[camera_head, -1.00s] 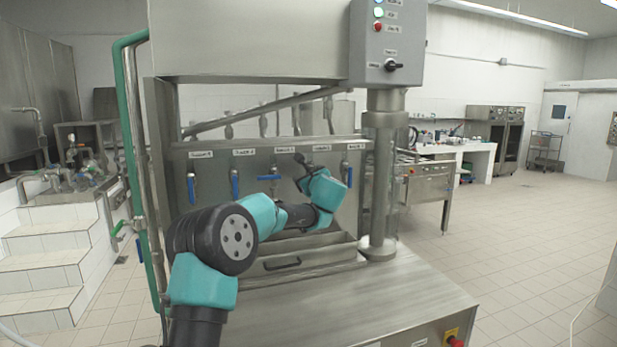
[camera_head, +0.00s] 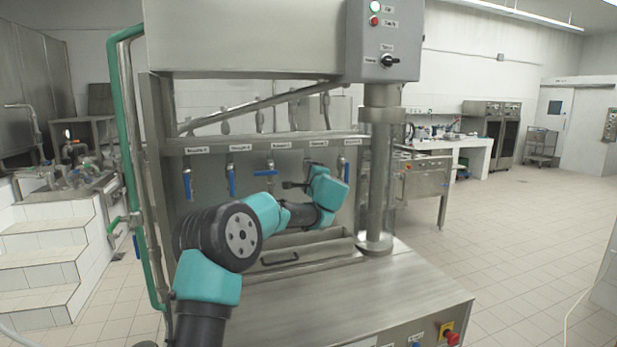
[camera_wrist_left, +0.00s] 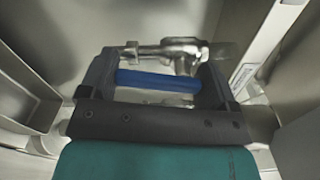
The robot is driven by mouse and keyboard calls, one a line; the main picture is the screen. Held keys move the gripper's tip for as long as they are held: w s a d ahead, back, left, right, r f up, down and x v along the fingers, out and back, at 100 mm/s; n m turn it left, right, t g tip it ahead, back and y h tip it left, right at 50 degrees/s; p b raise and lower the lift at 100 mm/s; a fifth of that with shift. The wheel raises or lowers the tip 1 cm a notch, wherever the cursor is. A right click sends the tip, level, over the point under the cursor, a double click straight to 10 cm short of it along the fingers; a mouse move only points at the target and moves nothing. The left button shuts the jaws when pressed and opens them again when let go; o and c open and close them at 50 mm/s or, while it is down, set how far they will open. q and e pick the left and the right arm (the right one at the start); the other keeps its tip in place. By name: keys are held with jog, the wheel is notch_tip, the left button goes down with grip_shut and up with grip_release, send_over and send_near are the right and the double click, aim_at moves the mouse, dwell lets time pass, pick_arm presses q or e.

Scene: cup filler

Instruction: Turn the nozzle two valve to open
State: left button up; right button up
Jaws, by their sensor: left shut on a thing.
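A row of valves with blue handles hangs under a labelled rail (camera_head: 270,145) on the filler. My left arm reaches in from the left, and its left gripper (camera_head: 306,182) is at the valve second from the right; the arm hides most of that valve in the head view. In the left wrist view the gripper (camera_wrist_left: 158,82) is shut on a blue valve handle (camera_wrist_left: 170,81), which lies crosswise between its fingers. The metal valve body (camera_wrist_left: 178,50) shows just beyond. The label's small text cannot be read surely. My right gripper is not in view.
The neighbouring valve handle to the left (camera_head: 265,173) is horizontal; the two further left (camera_head: 187,187) (camera_head: 231,184) hang down. A steel column (camera_head: 376,190) stands close on the right. A trough with a handle (camera_head: 280,258) lies below the arm.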

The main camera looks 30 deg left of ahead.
pick_arm(q)
jog(key=shift+w+d+f+n, duration=0.1)
jog(key=shift+w+d+n, duration=0.1)
jog(key=shift+n, duration=1)
jog(key=o, duration=0.8)
jog(key=shift+s+d, duration=0.1)
jog(key=v, duration=1.7)
